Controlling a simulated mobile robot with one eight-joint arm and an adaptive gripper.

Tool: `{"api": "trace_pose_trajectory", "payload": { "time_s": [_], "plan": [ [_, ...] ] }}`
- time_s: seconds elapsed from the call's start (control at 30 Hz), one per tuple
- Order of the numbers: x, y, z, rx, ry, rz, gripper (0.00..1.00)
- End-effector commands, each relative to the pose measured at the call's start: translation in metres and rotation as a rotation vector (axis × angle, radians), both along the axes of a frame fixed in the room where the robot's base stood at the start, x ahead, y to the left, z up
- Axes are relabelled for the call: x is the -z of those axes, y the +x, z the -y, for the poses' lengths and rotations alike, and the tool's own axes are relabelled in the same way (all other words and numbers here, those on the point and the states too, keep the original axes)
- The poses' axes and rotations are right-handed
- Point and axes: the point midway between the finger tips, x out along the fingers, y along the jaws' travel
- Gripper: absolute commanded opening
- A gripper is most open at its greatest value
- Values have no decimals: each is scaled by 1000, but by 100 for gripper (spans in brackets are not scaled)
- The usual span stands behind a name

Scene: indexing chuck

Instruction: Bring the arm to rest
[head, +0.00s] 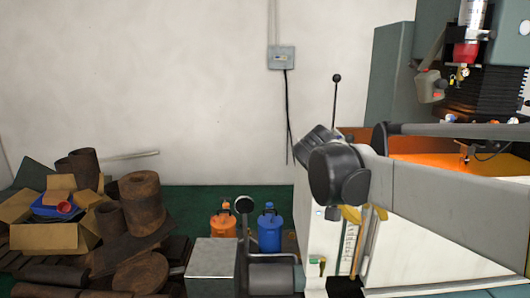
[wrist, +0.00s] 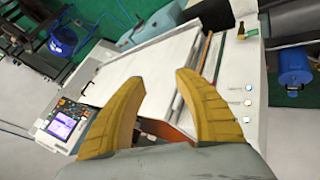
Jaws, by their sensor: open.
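My gripper (wrist: 158,78) is open and empty in the wrist view, its two yellow fingers spread apart. Beneath it is the white top of a machine cabinet (wrist: 165,62); nothing lies between the fingers. In the head view my gripper (head: 364,213) is partly visible below my dark wrist, in front of the white machine cabinet (head: 415,245). My arm reaches in from the right edge of that view. I cannot make out an indexing chuck in either view.
The machine's orange interior (head: 440,171) lies behind my arm. A control panel (wrist: 62,122) shows lower left in the wrist view. A blue can (head: 269,230), an orange can (head: 222,226) and a rusty scrap pile (head: 140,205) stand left of the cabinet.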

Motion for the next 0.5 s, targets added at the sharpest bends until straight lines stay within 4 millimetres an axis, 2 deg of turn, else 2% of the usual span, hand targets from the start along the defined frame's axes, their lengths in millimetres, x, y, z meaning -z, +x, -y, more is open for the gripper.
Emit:
{"api": "trace_pose_trajectory", "payload": {
  "time_s": [0.03,0.17,0.3,0.4,0.5],
  "plan": [
    [11,-25,2,-45,51,-10,38],
    [40,-79,-5,-178,184,-12,38],
    [76,-134,-20,-313,309,28,38],
    [101,-164,-33,-394,375,77,38],
    [120,-185,-44,-454,422,125,38]
  ]
}}
